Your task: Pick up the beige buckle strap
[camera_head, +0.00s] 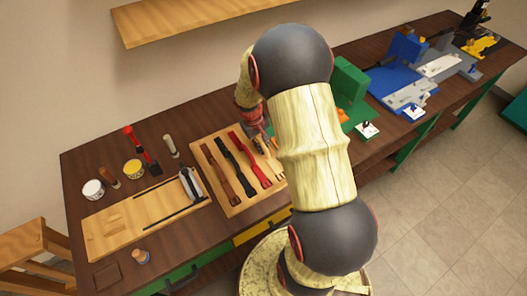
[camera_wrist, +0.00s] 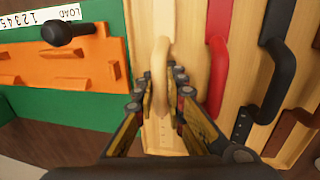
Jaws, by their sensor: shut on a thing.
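The beige buckle strap (camera_wrist: 160,62) lies along the wooden tray in the wrist view, its raised loop running between my fingers. My gripper (camera_wrist: 159,88) is shut on it, with one finger on each side. In the head view my gripper (camera_head: 262,137) is at the tray's right end, partly behind my arm, which hides most of the beige strap. The wooden tray (camera_head: 236,211) also holds a red strap (camera_head: 249,161), a black strap (camera_head: 234,164) and a brown strap (camera_head: 217,176). I cannot tell whether the beige strap is off the tray.
A green and orange fixture (camera_wrist: 62,65) with a black knob stands close on the left in the wrist view. A light wooden board (camera_head: 130,220) with tools lies left of the tray in the head view. Blue fixtures (camera_head: 402,75) stand farther right along the bench.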

